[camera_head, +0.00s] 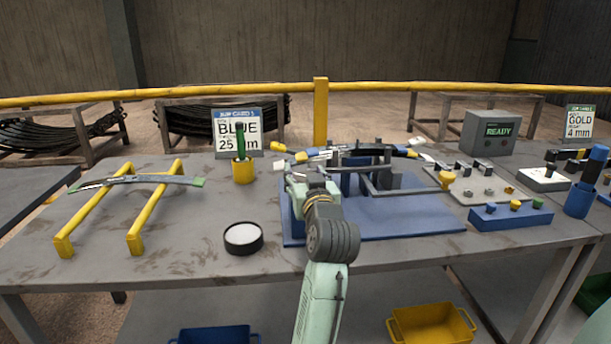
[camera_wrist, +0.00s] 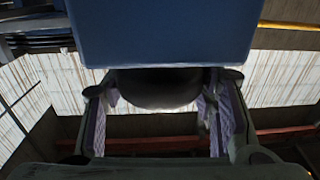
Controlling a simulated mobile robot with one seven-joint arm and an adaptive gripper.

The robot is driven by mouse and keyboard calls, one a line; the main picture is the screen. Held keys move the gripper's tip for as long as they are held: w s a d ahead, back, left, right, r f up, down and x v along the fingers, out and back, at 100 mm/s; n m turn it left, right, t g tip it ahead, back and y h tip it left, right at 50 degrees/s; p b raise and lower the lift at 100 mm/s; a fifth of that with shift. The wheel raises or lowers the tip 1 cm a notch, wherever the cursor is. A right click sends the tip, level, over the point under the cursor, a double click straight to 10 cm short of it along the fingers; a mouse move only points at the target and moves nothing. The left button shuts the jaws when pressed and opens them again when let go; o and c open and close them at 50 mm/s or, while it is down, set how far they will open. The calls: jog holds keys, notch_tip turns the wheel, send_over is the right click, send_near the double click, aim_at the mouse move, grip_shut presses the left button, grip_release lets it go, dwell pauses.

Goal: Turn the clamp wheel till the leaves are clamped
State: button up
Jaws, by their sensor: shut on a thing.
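The clamp fixture stands on a blue base plate (camera_head: 400,222) in the middle of the table, with dark bars and posts. Several leaves (camera_head: 318,153) with blue, yellow and white ends lie across its top. My gripper (camera_wrist: 160,98) has a finger on each side of a dark round part, which looks like the clamp wheel (camera_wrist: 160,86), and is shut on it. A large blue block (camera_wrist: 165,32) fills the top of the wrist view, just beyond the wheel. In the head view my arm hides the wheel, and whether the leaves are pressed tight cannot be told.
A yellow stand (camera_head: 135,236) bearing one leaf is at left. A round white-topped pot (camera_head: 243,238) and a yellow cup (camera_head: 243,172) stand near the fixture. At right are a blue block with knobs (camera_head: 510,216) and a grey box reading READY (camera_head: 489,132).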

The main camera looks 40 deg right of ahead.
jog(key=c, duration=0.3)
jog(key=shift+m+g+h, duration=0.3)
jog(key=shift+m+h, duration=0.1)
jog(key=shift+h, duration=0.2)
jog(key=shift+w+a+m+g+h+p, duration=0.1)
jog(key=shift+m+g+h+p, duration=0.55)
jog(key=shift+m+g+h, duration=1.25)
jog(key=shift+h, duration=0.3)
jog(key=m+g+h, duration=0.1)
jog(key=g, duration=0.1)
jog(key=m+g+h+b, duration=0.1)
jog(key=m+g, duration=0.1)
jog(key=shift+f+g+h, duration=0.1)
jog(key=shift+g+h, duration=0.2)
jog(key=shift+s+d+m+g+h+b, duration=0.15)
jog(key=shift+m+g+h+b, duration=0.15)
jog(key=shift+m+g+b, duration=0.5)
jog(key=shift+s+d+m+g+h+b, duration=0.1)
jog(key=shift+m+g+h+b, duration=0.25)
jog(key=shift+m+g, duration=0.7)
jog(key=shift+g, duration=0.45)
